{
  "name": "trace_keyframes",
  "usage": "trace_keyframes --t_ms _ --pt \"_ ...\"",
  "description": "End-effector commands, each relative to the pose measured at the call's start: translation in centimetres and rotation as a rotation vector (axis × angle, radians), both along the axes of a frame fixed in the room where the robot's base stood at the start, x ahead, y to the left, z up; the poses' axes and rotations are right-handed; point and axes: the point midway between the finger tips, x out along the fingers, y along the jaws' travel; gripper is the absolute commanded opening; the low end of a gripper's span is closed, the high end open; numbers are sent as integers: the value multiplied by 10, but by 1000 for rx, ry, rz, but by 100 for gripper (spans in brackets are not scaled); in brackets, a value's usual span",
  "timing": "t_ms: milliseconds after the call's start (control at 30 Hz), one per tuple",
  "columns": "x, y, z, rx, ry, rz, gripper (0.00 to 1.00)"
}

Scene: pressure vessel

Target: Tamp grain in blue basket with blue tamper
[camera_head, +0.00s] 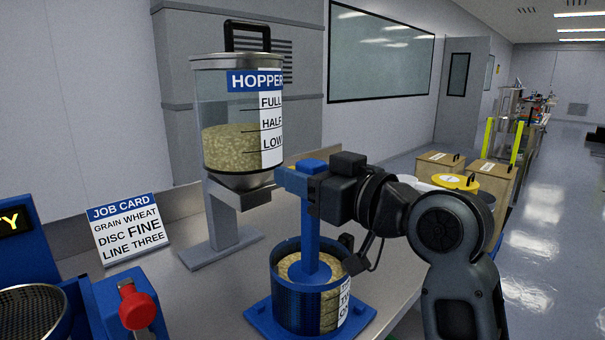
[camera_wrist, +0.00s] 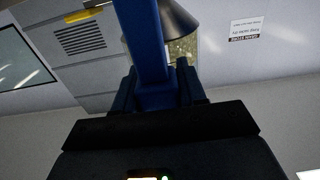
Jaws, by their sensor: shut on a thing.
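The blue tamper (camera_head: 310,225) stands upright, with a vertical shaft and a round blue disc at its lower end. My gripper (camera_head: 308,170) is shut on the tamper's top, and the wrist view also shows the blue tamper (camera_wrist: 145,40) between the fingers. The tamper's disc is inside the blue basket (camera_head: 290,305), at about the level of the grain (camera_head: 330,273). I cannot tell whether the disc presses on the grain. The basket is a see-through cylinder on a blue base, with a white label partly turned away.
The hopper (camera_head: 235,110), partly filled with grain, stands behind the basket on the grey bench. A job card (camera_head: 127,230) leans at the left. A blue machine with a red knob (camera_head: 136,308) is at the front left. Boxes (camera_head: 437,165) stand beyond my arm.

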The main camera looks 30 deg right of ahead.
Motion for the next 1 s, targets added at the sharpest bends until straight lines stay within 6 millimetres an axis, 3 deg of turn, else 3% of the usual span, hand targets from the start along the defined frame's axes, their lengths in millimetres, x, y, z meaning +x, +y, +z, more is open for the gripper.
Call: trace_keyframes --t_ms 500,1000 --pt "0 0 31 0 -3 0 0" --pt "0 0 21 1 -2 0 0"
